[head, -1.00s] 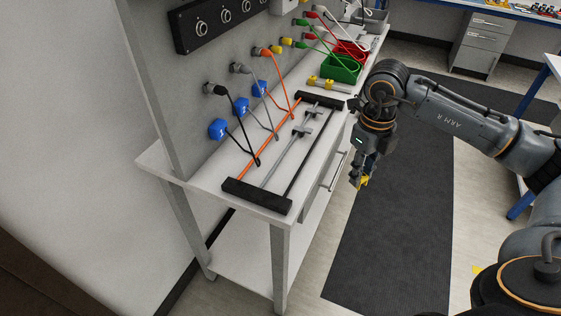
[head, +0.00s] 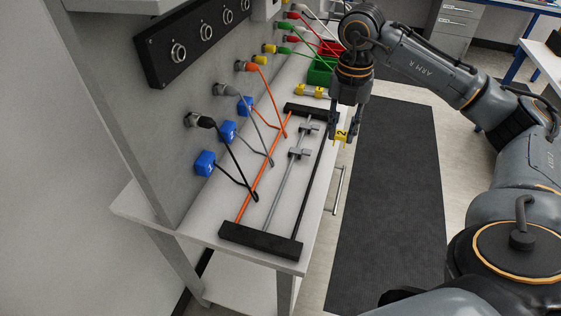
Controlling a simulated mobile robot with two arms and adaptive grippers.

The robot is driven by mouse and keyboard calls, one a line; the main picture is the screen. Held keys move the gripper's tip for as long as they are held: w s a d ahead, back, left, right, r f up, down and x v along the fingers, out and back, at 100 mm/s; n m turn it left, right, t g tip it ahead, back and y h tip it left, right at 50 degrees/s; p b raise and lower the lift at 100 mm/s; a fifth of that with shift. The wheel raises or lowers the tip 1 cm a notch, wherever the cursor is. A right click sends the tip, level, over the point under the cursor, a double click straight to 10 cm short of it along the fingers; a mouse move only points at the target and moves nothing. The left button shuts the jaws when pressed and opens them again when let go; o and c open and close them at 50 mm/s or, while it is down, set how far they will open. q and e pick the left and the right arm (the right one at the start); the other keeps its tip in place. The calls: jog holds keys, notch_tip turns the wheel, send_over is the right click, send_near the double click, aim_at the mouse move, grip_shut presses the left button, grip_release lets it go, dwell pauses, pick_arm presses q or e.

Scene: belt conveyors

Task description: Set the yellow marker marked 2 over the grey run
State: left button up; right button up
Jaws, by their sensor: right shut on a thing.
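The yellow marker marked 2 (head: 341,137) is held between the fingertips of my right gripper (head: 344,134), with its number facing the camera. The gripper is shut on it and hangs fingers down near the bench's right edge, to the right of the rods. The grey run (head: 283,181) is the middle of three parallel rods between two black end bars. It carries two grey clips (head: 299,153) toward its far half. An orange rod (head: 260,178) lies to its left and a black rod (head: 316,180) to its right. My left gripper is not in view.
Blue blocks (head: 205,163) and plugged cables line the wall side of the bench (head: 196,217). Yellow pieces (head: 310,91) lie beyond the far end bar (head: 306,113). Green (head: 320,72) and red bins stand farther back. A drawer handle (head: 339,191) juts from the bench front.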

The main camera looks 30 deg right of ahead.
jog(key=w+a+f+p, duration=0.2)
jog(key=w+a, duration=0.3)
jog(key=p, duration=0.1)
send_over(290, 164)
jog(key=f, duration=0.6)
jog(key=shift+s+d, duration=0.2)
jog(key=shift+s, duration=0.15)
jog(key=f, duration=0.2)
jog(key=f+p, duration=0.1)
jog(key=shift+w+a+f, duration=0.1)
jog(key=shift+w+a, duration=0.15)
jog(key=shift+w, duration=0.05)
jog(key=shift+f, duration=0.45)
jog(key=o, duration=0.8)
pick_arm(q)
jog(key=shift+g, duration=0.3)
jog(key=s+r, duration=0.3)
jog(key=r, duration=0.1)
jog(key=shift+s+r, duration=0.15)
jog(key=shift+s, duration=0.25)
